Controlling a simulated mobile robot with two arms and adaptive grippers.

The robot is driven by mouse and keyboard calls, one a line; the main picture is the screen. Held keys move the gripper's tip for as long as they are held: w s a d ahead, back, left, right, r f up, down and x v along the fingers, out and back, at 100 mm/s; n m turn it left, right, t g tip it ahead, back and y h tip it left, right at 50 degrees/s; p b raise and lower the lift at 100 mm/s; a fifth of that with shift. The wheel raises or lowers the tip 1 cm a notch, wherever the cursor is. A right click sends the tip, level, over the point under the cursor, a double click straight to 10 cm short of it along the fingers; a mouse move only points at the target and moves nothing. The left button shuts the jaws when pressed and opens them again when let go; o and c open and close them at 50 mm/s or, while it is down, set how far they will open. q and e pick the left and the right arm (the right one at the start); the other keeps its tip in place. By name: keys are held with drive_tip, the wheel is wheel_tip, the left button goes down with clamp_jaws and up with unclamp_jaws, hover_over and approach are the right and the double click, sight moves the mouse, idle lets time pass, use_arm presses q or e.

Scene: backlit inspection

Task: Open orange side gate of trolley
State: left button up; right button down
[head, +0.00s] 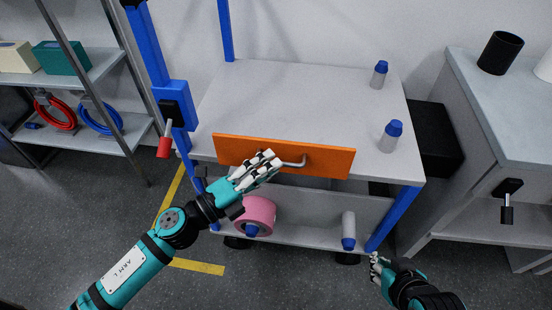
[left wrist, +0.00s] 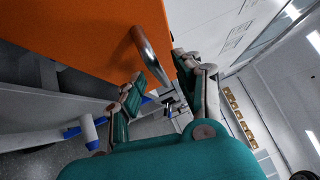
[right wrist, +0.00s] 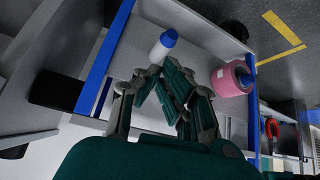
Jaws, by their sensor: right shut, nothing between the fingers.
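The orange side gate (head: 230,147) is a flat panel along the front edge of the trolley's upper deck (head: 290,95). A curved metal handle (head: 295,163) sticks out from its middle. My left gripper (head: 272,161) is at the gate's front, just left of the handle in the head view. In the left wrist view its fingers (left wrist: 163,72) stand apart, with the handle (left wrist: 148,55) reaching between or just in front of them; contact is unclear. My right gripper (head: 376,262) is shut and empty, low by the trolley's front right corner; its closed fingers also show in the right wrist view (right wrist: 165,85).
Blue-capped bottles (head: 390,137) stand on the upper deck's right side. A pink roll (head: 258,213) and another bottle (head: 348,230) are on the lower shelf. A blue post with a red-handled part (head: 164,147) rises at left. A grey bench (head: 500,130) stands at right.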

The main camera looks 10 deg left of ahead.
use_arm(q)
drive_tip(key=shift+x, duration=1.2)
clamp_jaws()
drive_tip(key=shift+f, duration=0.1)
